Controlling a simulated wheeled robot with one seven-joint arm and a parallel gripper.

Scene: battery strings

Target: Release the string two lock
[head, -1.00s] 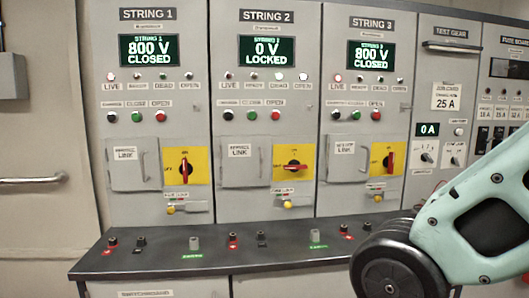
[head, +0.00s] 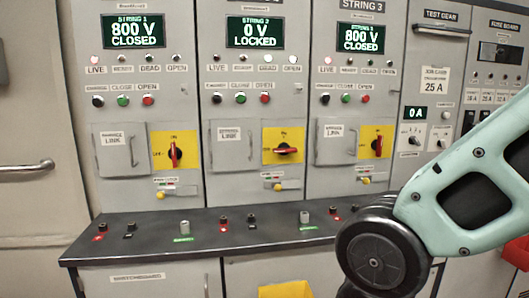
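The string two panel (head: 257,95) stands in the middle of the cabinet row in the head view. Its display (head: 256,33) reads 0 V LOCKED. Its red rotary handle (head: 286,150) lies horizontal on a yellow plate. Below the handle is the string two lock (head: 279,186), a small fitting with a yellow knob on a pale bar. Its fine detail is too small to tell. The DEAD and OPEN lamps of string two look lit. My arm crosses the right side of the view; my gripper is out of view.
String one (head: 134,33) and string three (head: 361,38) read 800 V CLOSED, with their red handles vertical. A dark shelf (head: 150,246) with several terminals juts out below the panels. A yellow object (head: 286,290) shows at the bottom edge and a red one (head: 517,252) at the right.

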